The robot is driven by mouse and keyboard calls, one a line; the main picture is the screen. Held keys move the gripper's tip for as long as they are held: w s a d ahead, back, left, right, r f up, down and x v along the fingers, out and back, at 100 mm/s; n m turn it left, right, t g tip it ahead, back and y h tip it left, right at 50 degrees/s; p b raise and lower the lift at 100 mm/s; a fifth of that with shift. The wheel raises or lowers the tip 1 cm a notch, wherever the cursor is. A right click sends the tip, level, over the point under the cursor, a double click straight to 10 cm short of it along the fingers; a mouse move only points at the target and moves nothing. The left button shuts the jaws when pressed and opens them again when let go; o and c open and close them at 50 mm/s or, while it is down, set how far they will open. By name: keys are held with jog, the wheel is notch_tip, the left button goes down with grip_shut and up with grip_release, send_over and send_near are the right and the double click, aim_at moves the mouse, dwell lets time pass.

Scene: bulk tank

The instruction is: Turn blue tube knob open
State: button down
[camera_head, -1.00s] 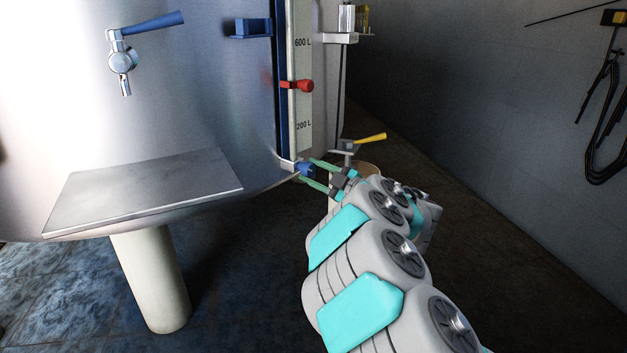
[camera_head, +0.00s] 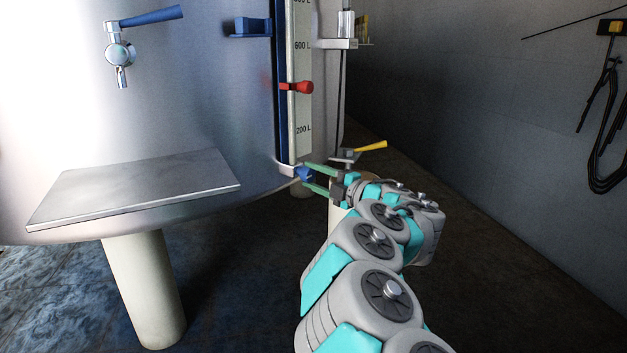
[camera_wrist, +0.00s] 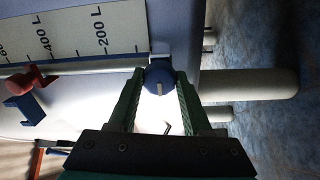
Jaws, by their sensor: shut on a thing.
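The blue tube knob (camera_head: 304,174) sits at the lower end of the level gauge on the tank's side. In the wrist view the knob (camera_wrist: 158,82) is round and blue with a pale mark on its face. My gripper (camera_head: 312,177) reaches it from the right, and its two green fingers are closed on the knob's opposite sides. In the wrist view the fingers (camera_wrist: 158,92) stand either side of the knob. The gauge scale (camera_head: 303,90) with litre marks rises above the knob.
A red marker (camera_head: 297,87) sits on the gauge. A yellow-handled valve (camera_head: 370,147) is just right of my gripper. A blue-handled tap (camera_head: 121,52) and a metal shelf (camera_head: 135,188) are on the tank front. The floor at right is open up to the wall.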

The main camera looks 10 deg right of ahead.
jog(key=shift+f, duration=0.1)
dwell(0.3)
jog(key=shift+c, duration=1.7)
grip_release()
jog(key=v, duration=0.8)
jog(key=shift+p, duration=0.3)
